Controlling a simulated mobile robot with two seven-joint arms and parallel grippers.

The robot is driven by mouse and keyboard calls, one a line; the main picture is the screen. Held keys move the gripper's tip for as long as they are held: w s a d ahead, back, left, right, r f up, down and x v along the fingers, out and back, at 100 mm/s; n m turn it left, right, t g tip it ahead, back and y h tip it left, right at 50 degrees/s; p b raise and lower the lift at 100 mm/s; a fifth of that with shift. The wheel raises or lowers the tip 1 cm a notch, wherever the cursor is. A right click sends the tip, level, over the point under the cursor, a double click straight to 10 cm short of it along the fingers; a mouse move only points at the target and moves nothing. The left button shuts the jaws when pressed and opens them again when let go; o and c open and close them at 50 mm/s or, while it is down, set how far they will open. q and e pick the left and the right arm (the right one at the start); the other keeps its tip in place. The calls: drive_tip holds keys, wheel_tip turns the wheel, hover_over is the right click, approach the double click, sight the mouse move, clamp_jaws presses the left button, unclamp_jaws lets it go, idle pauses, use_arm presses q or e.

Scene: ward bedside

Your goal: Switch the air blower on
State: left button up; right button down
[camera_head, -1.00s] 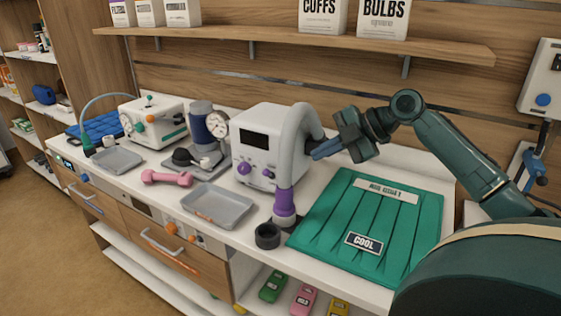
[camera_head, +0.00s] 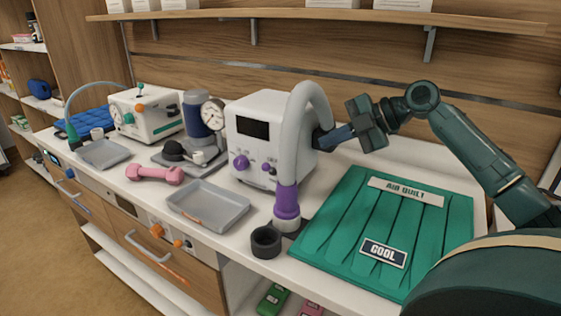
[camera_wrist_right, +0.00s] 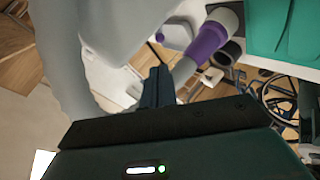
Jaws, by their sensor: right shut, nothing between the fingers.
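The air blower (camera_head: 246,158) is a white box with a dark screen, purple knobs on its front and a thick grey hose (camera_head: 290,122). The hose arches over its right side and ends in a purple nozzle (camera_head: 287,202) standing on the counter. My right gripper (camera_head: 322,142) is shut and empty at the blower's right side, just right of the hose. Its closed fingers also show in the right wrist view (camera_wrist_right: 157,82), beside the large grey hose. Whether the fingertips touch the blower cannot be told. My left gripper is not in view.
A green air quilt (camera_head: 385,225) labelled COOL lies right of the nozzle. A dark cup-like ring (camera_head: 266,241) and a grey tray (camera_head: 208,206) are in front. A pink dumbbell (camera_head: 154,173) and a gauge device (camera_head: 212,115) stand left. A shelf (camera_head: 330,17) hangs above.

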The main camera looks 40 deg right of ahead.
sight(280, 161)
drive_tip(key=p+x, duration=0.4)
drive_tip(key=x, duration=0.8)
drive_tip(key=shift+w+a, duration=0.1)
drive_tip(key=shift+w, duration=0.15)
drive_tip(key=shift+w+a+f, duration=0.25)
drive_tip(key=shift+w+f, duration=0.05)
drive_tip(key=shift+f, duration=0.1)
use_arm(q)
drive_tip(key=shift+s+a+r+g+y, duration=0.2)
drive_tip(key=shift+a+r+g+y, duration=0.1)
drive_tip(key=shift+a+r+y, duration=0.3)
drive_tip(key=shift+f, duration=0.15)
use_arm(e)
drive_tip(key=shift+f, duration=0.1)
